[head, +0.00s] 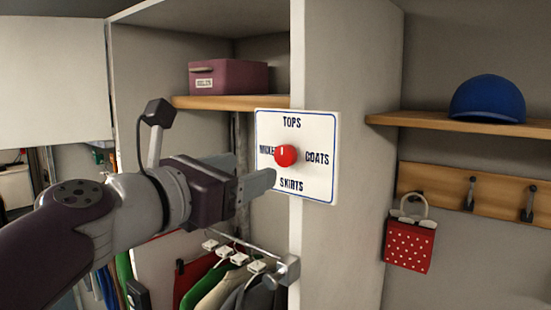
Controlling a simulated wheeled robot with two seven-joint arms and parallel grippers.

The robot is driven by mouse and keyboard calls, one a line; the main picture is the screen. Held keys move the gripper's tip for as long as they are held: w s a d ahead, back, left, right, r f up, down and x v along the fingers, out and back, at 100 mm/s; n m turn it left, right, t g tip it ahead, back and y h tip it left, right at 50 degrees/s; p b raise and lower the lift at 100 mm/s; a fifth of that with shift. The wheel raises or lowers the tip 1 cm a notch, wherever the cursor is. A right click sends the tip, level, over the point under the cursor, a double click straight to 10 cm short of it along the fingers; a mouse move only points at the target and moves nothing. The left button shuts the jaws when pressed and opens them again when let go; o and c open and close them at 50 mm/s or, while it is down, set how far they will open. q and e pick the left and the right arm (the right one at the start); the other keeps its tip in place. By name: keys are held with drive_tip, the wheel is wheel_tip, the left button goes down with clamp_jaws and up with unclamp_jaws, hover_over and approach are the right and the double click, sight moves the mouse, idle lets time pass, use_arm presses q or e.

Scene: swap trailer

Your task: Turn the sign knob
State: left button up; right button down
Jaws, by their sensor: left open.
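The sign (317,183) is a white square plate with a blue border, fixed to the front edge of a white upright panel. It reads TOPS at the top, COATS at the right, SKIRTS at the bottom and a partly hard-to-read word at the left. The red round knob (286,156) sits near its middle, with a small pale mark at its upper part. My left gripper (252,172) comes in from the left, open, its fingers just left of and below the knob. The fingers do not appear to hold the knob. My right gripper is not in view.
Clothes on hangers (238,262) hang below the sign. A purple box (228,77) stands on a wooden shelf (215,102). At right, a blue cap (488,99) lies on another shelf, and a red dotted bag (409,245) hangs below near dark hooks (471,192).

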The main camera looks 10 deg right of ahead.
sight(282, 158)
use_arm(q)
drive_tip(key=x, duration=0.3)
drive_tip(key=p+x, duration=0.1)
drive_tip(key=x, duration=0.2)
drive_tip(key=p+x, duration=0.1)
drive_tip(key=x, duration=0.2)
drive_tip(key=shift+w+a, duration=0.2)
drive_tip(key=shift+w, duration=0.2)
drive_tip(key=shift+d, duration=0.2)
drive_tip(key=shift+a, duration=0.1)
drive_tip(key=shift+a, duration=0.1)
drive_tip(key=shift+c, duration=0.6)
drive_tip(key=shift+w+f, duration=0.1)
drive_tip(key=c, duration=0.9)
